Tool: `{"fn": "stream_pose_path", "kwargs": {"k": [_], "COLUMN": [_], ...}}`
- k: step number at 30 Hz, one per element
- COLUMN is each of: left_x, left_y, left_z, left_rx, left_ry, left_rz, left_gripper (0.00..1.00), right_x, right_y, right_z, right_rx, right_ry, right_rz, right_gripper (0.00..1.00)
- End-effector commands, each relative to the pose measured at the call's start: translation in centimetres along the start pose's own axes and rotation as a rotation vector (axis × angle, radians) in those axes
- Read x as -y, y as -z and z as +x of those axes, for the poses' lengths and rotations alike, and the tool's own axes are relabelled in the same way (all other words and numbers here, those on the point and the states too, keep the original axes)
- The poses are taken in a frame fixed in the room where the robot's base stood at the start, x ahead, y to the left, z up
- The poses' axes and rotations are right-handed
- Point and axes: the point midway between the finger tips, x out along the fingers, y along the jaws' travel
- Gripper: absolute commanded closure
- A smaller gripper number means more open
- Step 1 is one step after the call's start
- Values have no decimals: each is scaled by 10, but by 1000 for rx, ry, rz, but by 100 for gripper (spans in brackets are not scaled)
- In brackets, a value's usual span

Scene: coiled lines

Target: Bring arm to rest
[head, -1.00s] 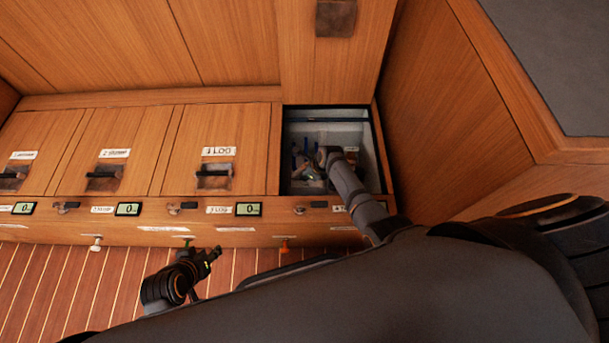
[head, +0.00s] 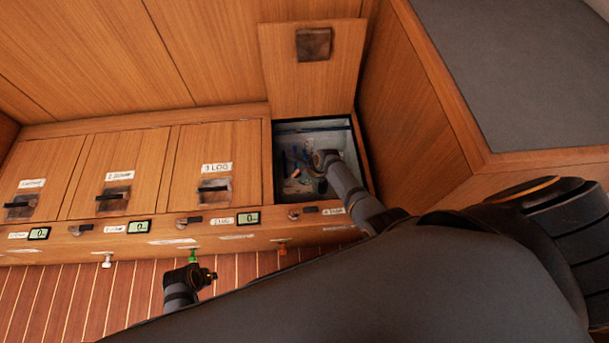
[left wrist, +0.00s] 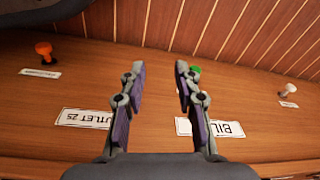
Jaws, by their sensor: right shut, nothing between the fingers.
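My right arm reaches into the open locker (head: 348,193) at the right of the bench in the head view. My right gripper (head: 316,173) is inside it, shut and empty, above a dim jumble of small items (head: 294,181) whose details I cannot make out. My left gripper (head: 208,276) is low in front of the bench, below the green knob (head: 193,256). In the left wrist view its two fingers (left wrist: 160,68) stand apart with nothing between them. The green knob (left wrist: 195,71) shows there, partly behind the right finger.
The locker's lid (head: 313,70) stands raised behind it. Several closed lids with latches run left, including one marked LOG (head: 216,168). An orange knob (head: 282,247) and a white knob (head: 107,260) sit on the front. A wooden side wall (head: 410,140) bounds the right.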

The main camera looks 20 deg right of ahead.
Motion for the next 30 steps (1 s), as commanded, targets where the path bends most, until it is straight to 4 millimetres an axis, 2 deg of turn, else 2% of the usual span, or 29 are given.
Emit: {"fn": "stream_pose_path", "kwargs": {"k": [1,6,10,23,26,30], "left_x": [3,9,11,12,13,16], "left_y": [-5,-23,-30,-33,-40,-68], "left_z": [6,30,40,43,41,41], "left_rx": [1,-5,-8,-9,-3,8], "left_ry": [5,17,21,23,24,28], "left_rz": [0,0,1,1,1,0], "left_gripper": [68,68,68,68,68,68], "right_x": [0,0,0,0,0,0], "right_y": [-2,-2,-2,-2,-6,-17], "right_z": [-7,-14,-16,-16,-26,-52], "right_rx": [-1,0,0,0,1,0], "right_ry": [0,0,-1,-1,-1,-1], "right_rz": [0,-2,-2,-2,-2,-2], "right_gripper": [100,100,100,100,100,100]}}
